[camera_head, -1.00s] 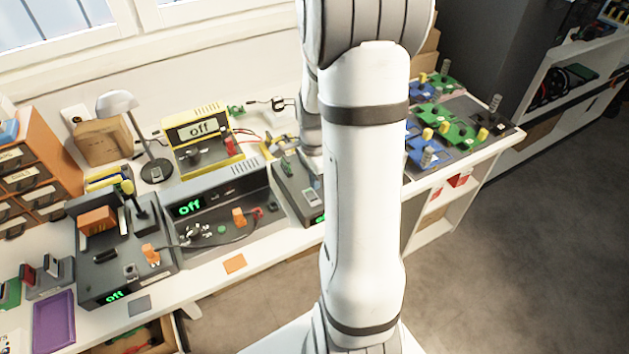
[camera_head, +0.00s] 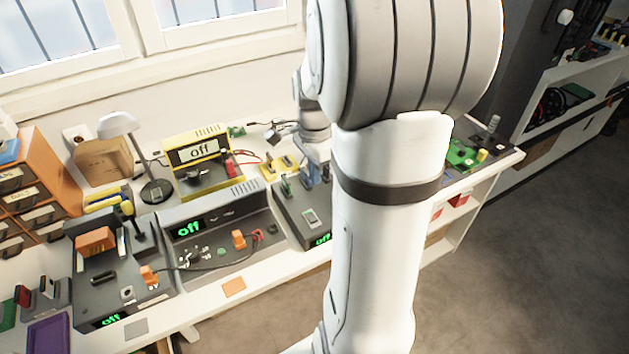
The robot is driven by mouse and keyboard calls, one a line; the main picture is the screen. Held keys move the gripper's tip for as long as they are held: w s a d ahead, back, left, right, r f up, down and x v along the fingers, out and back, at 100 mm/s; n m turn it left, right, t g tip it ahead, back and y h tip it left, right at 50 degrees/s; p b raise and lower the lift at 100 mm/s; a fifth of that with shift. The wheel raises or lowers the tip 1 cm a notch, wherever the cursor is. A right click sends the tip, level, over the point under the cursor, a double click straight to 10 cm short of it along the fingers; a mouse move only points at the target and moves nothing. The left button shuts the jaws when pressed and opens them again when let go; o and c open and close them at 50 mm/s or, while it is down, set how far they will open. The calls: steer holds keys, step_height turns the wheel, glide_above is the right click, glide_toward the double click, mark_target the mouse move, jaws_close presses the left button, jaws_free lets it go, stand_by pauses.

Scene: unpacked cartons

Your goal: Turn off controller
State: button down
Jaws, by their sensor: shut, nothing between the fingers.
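Several devices on the bench show green or dark "off" displays. A dark grey box with a joystick (camera_head: 140,235) and an orange block stands at the left, its display reading "off". A wider grey unit (camera_head: 200,215) beside it reads "off". A smaller dark box (camera_head: 292,212) with small levers on top also reads "off"; my arm covers its right side. I cannot tell which of these is the controller. My gripper (camera_head: 313,172) is small in view, pointing down at the back of the smaller box. It is shut and empty; whether it touches a lever is unclear.
An orange drawer cabinet (camera_head: 40,175) is at the left. Green pieces (camera_head: 462,155) lie at the right end of the bench. My arm hides much of the middle.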

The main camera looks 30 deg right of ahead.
steer(key=s+a+r+n+t, duration=0.1)
steer(key=s+a+r+n, duration=0.1)
steer(key=s+a+n, duration=0.3)
steer(key=s+a+r+n+t, duration=0.1)
steer(key=s+a+r+n, duration=0.2)
steer(key=s+a+n, duration=0.3)
steer(key=a+n, duration=0.3)
steer(key=n, duration=0.4)
steer(key=shift+s+a+r+t, duration=0.3)
steer(key=shift+a+r+t, duration=0.05)
steer(key=shift+t, duration=0.05)
